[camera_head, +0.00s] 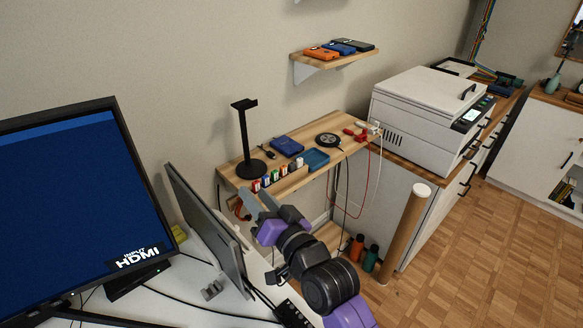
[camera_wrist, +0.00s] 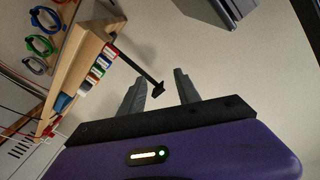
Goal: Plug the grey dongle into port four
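My gripper (camera_head: 253,192) is raised in front of the wooden shelf, with its two grey fingers apart. In the wrist view my gripper (camera_wrist: 160,76) is open, with nothing between the fingertips. A row of small coloured plug-like pieces (camera_head: 266,180) stands along the shelf's front edge; it also shows in the wrist view (camera_wrist: 97,70), left of the fingers. I cannot tell whether the grey dongle is among them. A small grey object (camera_head: 212,290) lies on the white desk. A black block (camera_head: 291,314) lies at the desk's edge, partly cut off. No port number is readable.
A black headphone stand (camera_head: 245,140) rises from the wooden shelf (camera_head: 262,156), close to my gripper. Two monitors, one large (camera_head: 75,190) and one thin and tilted (camera_head: 207,222), stand on the left. A printer (camera_head: 425,115) stands to the right. Cables hang below the shelf.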

